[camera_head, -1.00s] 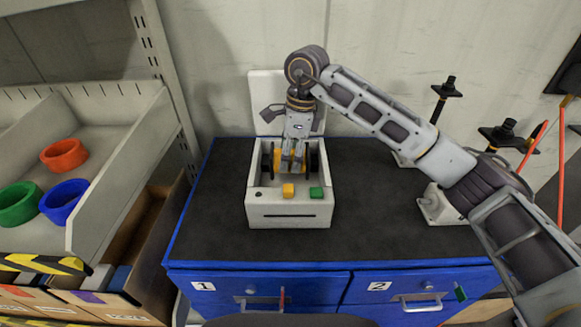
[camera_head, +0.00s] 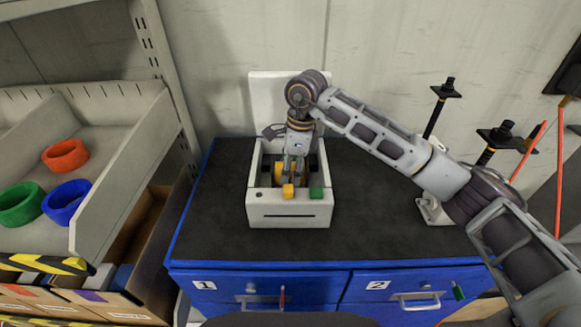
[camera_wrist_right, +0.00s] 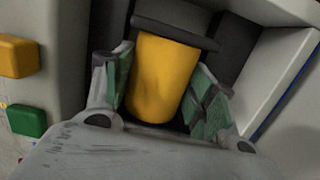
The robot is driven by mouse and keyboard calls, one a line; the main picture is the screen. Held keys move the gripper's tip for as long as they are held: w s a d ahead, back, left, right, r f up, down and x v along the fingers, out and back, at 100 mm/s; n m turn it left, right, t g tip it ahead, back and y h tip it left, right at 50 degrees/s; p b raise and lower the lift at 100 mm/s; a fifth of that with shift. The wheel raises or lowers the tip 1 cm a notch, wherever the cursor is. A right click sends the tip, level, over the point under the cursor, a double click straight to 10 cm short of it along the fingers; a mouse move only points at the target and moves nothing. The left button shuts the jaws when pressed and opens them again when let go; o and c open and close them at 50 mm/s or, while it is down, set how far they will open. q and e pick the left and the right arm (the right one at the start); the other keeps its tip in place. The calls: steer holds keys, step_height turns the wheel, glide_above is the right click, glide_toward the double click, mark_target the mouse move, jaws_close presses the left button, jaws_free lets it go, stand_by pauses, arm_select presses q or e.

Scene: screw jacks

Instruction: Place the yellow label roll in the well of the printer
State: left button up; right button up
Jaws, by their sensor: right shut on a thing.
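The printer (camera_head: 290,222) is a white box with an open well, a raised lid (camera_head: 268,92) behind, and a yellow and a green button on its front wall. My right gripper (camera_head: 290,178) reaches down into the well. It is shut on the yellow label roll (camera_wrist_right: 163,78), whose yellow side shows between the two fingers (camera_wrist_right: 163,100) in the right wrist view. A dark flange sits at the roll's end. The roll is inside the well; whether it touches the bottom is hidden. My left gripper is not in view.
The printer stands on a black-topped blue cabinet (camera_head: 375,220) with drawers. Screw jacks (camera_head: 440,110) stand at the right. Orange (camera_head: 65,155), green (camera_head: 20,204) and blue (camera_head: 67,203) rolls lie in a bin at the left. The bench top beside the printer is clear.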

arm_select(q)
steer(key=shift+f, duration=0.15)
arm_select(e)
steer(key=shift+f, duration=0.15)
steer(key=o, duration=1.2)
steer(key=shift+r, duration=0.35)
steer(key=r, duration=0.3)
steer(key=d+r+b, duration=0.1)
steer(key=r, duration=0.6)
steer(key=shift+d, duration=0.3)
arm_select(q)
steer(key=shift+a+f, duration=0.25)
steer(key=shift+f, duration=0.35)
arm_select(e)
steer(key=shift+d+r, duration=0.1)
steer(key=shift+r, duration=0.6)
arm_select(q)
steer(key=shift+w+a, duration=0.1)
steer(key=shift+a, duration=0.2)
